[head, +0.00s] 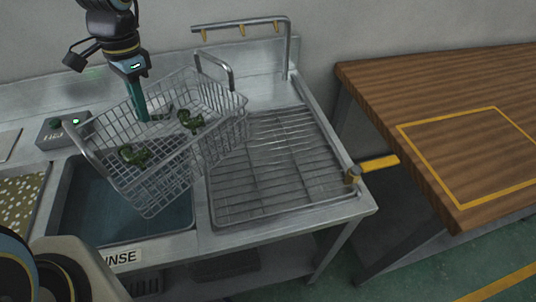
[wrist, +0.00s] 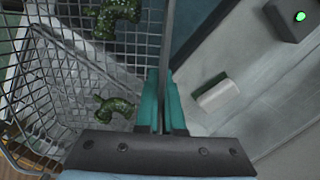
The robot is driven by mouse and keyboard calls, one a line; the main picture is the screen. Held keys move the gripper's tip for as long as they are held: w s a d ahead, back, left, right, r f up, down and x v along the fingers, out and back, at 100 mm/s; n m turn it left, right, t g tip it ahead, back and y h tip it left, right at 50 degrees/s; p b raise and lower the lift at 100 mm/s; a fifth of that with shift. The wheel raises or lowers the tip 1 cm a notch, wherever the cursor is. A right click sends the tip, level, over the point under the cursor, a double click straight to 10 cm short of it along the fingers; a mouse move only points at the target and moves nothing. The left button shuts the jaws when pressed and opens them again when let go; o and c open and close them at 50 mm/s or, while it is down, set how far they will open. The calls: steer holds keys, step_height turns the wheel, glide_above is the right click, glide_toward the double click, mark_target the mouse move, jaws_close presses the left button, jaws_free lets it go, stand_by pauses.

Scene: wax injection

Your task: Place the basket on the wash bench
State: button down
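The wire basket (head: 155,180) hangs tilted over the sink, its right end overlapping the drain rack in the head view. Two dark green pieces lie in it, one (head: 190,121) toward the back and one (head: 133,156) toward the front left; both also show in the wrist view. My gripper (head: 142,112) reaches down at the basket's back side. In the wrist view its green fingers (wrist: 160,112) are closed on the basket's thin metal edge. The steel wash bench (head: 222,240) has a sink (head: 95,210) at left and a wire drain rack (head: 290,165) at right.
A wooden table (head: 400,85) with a yellow outlined square stands at right, past a gap. A bent rail with hooks (head: 240,25) rises behind the rack. A small box with a green light (head: 60,128) sits behind the sink. The rack is empty.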

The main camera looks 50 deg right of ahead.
steer(key=s+d+n, duration=0.2)
steer(key=s, duration=0.1)
steer(key=s+d+r+n+b, duration=0.1)
steer(key=s+d+n, duration=0.1)
steer(key=s, duration=0.1)
steer(key=s+d+r+n+b, duration=0.1)
steer(key=s+n, duration=0.1)
steer(key=s, duration=0.1)
steer(key=shift+s+d+g, duration=0.15)
steer(key=shift+d+g, duration=0.25)
steer(key=s+n, duration=0.1)
steer(key=s, duration=0.1)
steer(key=s+d+r+n+b, duration=0.1)
steer(key=s+n, duration=0.1)
steer(key=s, duration=0.1)
steer(key=s+d+r+n, duration=0.1)
steer(key=s, duration=0.1)
steer(key=shift+s+n+h, duration=0.15)
steer(key=shift+n+h, duration=0.15)
steer(key=shift+n, duration=0.1)
steer(key=shift+s+f, duration=0.15)
steer(key=shift+f, duration=0.2)
step_height(320, 180, down, 9)
steer(key=shift+d+f+p, duration=0.1)
steer(key=shift+p, duration=0.6)
steer(key=shift+f, duration=0.1)
steer(key=c, duration=1)
jaws_free()
steer(key=shift+c, duration=0.2)
